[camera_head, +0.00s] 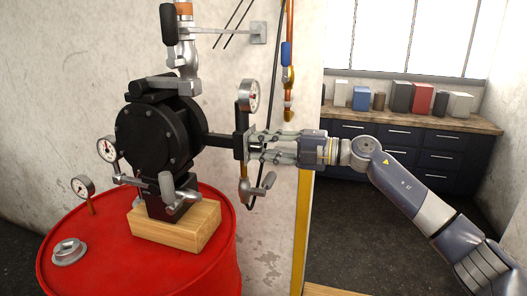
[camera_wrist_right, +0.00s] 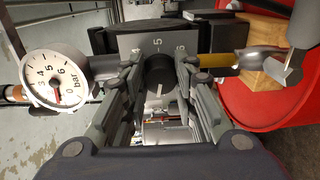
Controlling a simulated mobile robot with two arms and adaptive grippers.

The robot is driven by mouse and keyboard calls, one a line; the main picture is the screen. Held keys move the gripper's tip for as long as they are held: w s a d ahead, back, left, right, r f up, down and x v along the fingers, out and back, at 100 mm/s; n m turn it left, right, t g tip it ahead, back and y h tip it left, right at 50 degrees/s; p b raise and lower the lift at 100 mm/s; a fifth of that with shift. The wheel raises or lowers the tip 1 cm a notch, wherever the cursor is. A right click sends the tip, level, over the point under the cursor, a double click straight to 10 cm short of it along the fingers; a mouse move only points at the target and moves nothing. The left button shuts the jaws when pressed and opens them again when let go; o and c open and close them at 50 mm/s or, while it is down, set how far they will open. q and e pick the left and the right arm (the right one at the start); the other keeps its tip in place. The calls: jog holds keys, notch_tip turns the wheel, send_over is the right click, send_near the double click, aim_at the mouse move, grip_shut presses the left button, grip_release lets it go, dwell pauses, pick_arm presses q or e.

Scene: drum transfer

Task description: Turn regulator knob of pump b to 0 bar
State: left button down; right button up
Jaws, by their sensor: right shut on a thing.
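One black round pump (camera_head: 150,135) stands on a wooden block on a red drum. A side pipe leads from it to a regulator (camera_head: 240,146) with a grey scale plate (camera_wrist_right: 135,43) marked with numbers, including a 5. My right gripper (camera_head: 262,149) reaches in from the right and is shut on the dark regulator knob (camera_wrist_right: 158,72). The knob sits between the fingers and carries a white mark. A round bar gauge (camera_wrist_right: 55,80) with a red needle is beside it; it also shows in the head view (camera_head: 249,95). My left gripper is out of view.
The red drum (camera_head: 60,235) carries the wooden block (camera_head: 180,232), small gauges and a bung. Valve handles (camera_head: 264,186) hang close below my right gripper. A wall edge with a yellow strip (camera_head: 302,235) stands behind my arm. A bench (camera_head: 425,118) is at the back right.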

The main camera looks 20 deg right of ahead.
jog(key=n+b, duration=0.2)
jog(key=n, duration=0.1)
jog(key=n+b, duration=0.1)
jog(key=n, duration=0.1)
jog(key=shift+f, duration=0.25)
jog(key=n+b, duration=0.2)
jog(key=n, duration=0.1)
jog(key=shift+n+b, duration=0.3)
jog(key=shift+b, duration=0.1)
jog(key=shift+r+n+b, duration=0.1)
jog(key=shift+n+b, duration=0.6)
jog(key=shift+n, duration=0.4)
jog(key=o, duration=1)
jog(key=shift+o, duration=0.2)
jog(key=shift+r+t, duration=0.1)
jog(key=shift+t, duration=0.2)
jog(key=shift+s+d, duration=0.3)
jog(key=shift+d, duration=0.2)
jog(key=v, duration=1.1)
